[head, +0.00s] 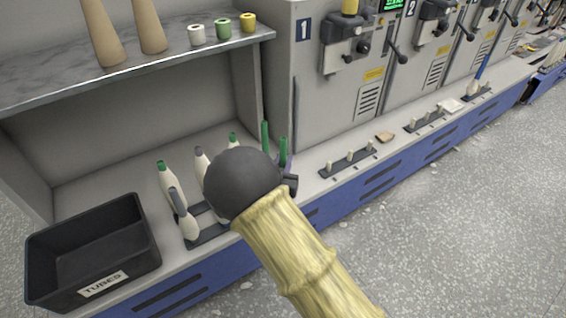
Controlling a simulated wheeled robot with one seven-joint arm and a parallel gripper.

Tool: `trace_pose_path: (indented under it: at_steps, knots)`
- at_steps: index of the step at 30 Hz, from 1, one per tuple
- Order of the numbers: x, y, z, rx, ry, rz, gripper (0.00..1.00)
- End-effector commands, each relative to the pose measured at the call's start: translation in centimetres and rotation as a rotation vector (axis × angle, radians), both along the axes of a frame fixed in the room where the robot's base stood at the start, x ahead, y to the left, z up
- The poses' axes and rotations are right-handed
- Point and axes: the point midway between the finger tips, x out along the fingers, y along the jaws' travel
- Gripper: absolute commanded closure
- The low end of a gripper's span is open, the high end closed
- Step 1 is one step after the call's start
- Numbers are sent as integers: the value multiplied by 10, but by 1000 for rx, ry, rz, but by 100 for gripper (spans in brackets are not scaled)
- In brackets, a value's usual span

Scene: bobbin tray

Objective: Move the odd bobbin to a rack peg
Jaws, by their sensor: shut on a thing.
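My gripper (291,184) is mostly hidden behind the dark round joint of my arm; only a dark part shows at its right. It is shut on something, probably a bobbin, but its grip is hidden. A green tube (283,150) rises just above that part, with a purple bit beside it; another green tube (265,135) stands to its left. Pale bobbins stand on a dark tray (212,232): green-topped ones (167,185) and grey-topped ones (187,222). Dark strips with short cream pegs (350,157) lie along the bench, before the machines.
A black bin labelled TUBES (140,235) stands at the left front. A shelf (130,70) above the bobbins holds two tan cones and small spools. Grey machines (310,95) line the back.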

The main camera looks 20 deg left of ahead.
Motion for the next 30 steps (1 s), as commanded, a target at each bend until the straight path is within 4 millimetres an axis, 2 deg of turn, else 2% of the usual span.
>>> trace_pose_path:
  at_steps: [30]
  knots:
    - [-1,1,-7,0,1,1,100]
